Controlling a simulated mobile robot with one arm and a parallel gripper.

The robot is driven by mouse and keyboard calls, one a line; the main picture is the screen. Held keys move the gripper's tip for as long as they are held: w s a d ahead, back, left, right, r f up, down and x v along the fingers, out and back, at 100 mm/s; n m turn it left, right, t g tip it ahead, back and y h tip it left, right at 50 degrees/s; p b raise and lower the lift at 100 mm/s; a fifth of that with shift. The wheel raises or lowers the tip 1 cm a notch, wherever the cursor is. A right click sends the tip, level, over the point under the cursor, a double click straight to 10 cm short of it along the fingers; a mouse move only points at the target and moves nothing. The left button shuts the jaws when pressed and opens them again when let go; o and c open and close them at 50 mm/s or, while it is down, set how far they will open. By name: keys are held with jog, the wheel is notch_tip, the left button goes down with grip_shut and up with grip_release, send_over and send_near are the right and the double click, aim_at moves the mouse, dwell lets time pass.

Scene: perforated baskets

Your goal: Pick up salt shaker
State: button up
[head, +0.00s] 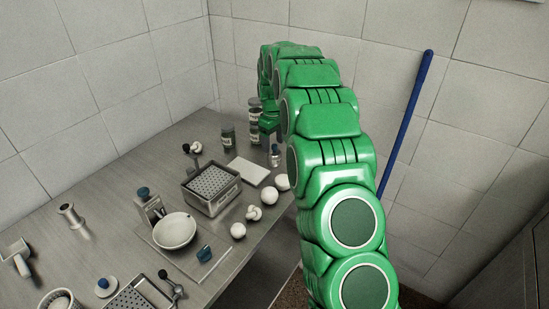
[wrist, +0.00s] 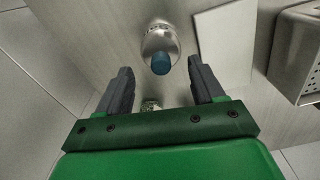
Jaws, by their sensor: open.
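A small shaker with a clear or silvery body and a blue top, which looks like the salt shaker (head: 275,157), stands upright on the metal table near its right edge. In the wrist view the salt shaker (wrist: 158,40) is just beyond my fingertips, its blue top lying between the lines of the two fingers. My gripper (wrist: 160,66) is open, with nothing held, and no contact with the shaker shows. In the head view my green arm reaches over the far right of the table, and the fingers are hard to make out.
A white board (head: 247,170) lies beside the shaker, and it shows in the wrist view (wrist: 226,45). A perforated basket (head: 228,196) stands nearer. Jars (head: 228,137) stand at the back. White balls (head: 269,196) and a bowl (head: 174,231) are in front.

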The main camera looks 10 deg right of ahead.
aim_at(274, 150)
jog(key=shift+s+d+f, duration=0.1)
jog(key=shift+s+f, duration=0.05)
jog(key=shift+f, duration=0.85)
jog(key=shift+s+f, duration=0.2)
jog(key=shift+f, duration=0.75)
jog(key=shift+s+d+f, duration=0.1)
jog(key=shift+s+f, duration=0.05)
jog(key=shift+f, duration=0.85)
jog(key=c, duration=0.9)
jog(key=shift+r, duration=0.1)
